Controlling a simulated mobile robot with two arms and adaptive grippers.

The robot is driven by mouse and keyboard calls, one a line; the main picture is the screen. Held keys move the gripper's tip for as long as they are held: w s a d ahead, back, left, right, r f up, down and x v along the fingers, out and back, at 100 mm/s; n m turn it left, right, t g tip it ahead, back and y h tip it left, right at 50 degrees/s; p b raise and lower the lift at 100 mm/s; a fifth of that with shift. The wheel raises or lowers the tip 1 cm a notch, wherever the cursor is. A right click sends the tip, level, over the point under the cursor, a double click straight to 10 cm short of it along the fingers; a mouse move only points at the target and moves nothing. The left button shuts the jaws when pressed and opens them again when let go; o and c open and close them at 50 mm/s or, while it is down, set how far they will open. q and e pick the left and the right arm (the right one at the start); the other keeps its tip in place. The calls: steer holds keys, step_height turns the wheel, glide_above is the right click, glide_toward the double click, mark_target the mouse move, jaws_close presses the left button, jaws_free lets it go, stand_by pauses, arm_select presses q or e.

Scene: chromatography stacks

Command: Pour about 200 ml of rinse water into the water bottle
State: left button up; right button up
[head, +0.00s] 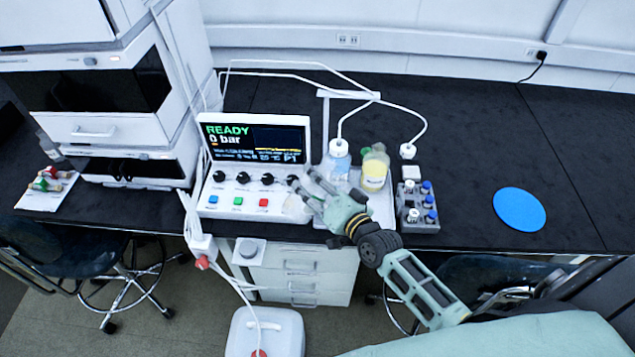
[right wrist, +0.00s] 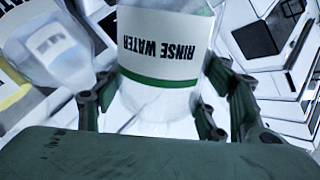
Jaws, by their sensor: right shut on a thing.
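My right gripper (head: 311,188) is at the right end of the instrument's control panel. In the right wrist view its fingers are shut around a clear bottle labelled RINSE WATER (right wrist: 160,62), with a green band. In the head view this bottle is hard to make out against the white panel. A clear bottle with a blue label (head: 339,162) stands just behind and right of the gripper, a white cap with tubing above it; I take it as the water bottle. Its label's writing is unreadable. My left gripper is not in view.
A yellow-labelled bottle (head: 374,172) stands close beside the blue-labelled one. A grey rack (head: 418,222) with small vials is to the right, then a blue disc (head: 519,209). The pump display (head: 254,138) reads READY, 0 bar. Tubes arch over the bottles.

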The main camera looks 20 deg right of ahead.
steer(key=shift+f+m, duration=0.2)
steer(key=shift+m, duration=0.1)
steer(key=shift+f+m+b, duration=0.4)
steer(key=shift+f+b, duration=0.1)
steer(key=shift+b, duration=0.05)
stand_by(0.3)
steer(key=shift+a+r+m+y, duration=0.15)
steer(key=shift+m+y, duration=0.15)
steer(key=shift+m, duration=0.3)
